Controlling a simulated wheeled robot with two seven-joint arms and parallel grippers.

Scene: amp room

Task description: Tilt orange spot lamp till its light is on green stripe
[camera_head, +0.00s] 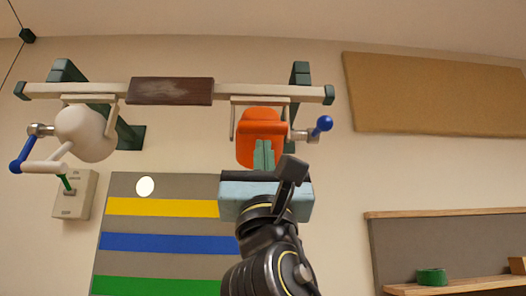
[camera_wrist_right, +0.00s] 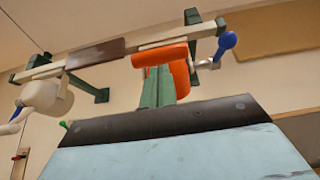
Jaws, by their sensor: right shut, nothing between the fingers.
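The orange spot lamp (camera_head: 258,122) hangs in a bracket under the right half of a wall rail, with a blue-knobbed crank (camera_head: 322,124) on its right. My right gripper (camera_head: 264,154) is shut and empty, its green fingers overlapping the lamp's lower part; contact is unclear. The wrist view shows the fingers (camera_wrist_right: 158,86) in front of the lamp (camera_wrist_right: 166,57). The green stripe (camera_head: 155,286) is lowest on the striped board, below the blue stripe (camera_head: 165,243) and yellow stripe (camera_head: 160,207). A round light spot (camera_head: 145,186) lies on grey above yellow; its source is unclear.
A white lamp (camera_head: 85,132) with a blue crank handle (camera_head: 20,157) hangs at the rail's left. A switch box (camera_head: 75,195) is below it. A cork board (camera_head: 435,95) and a shelf (camera_head: 450,287) are right. My right arm hides the striped board's right side.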

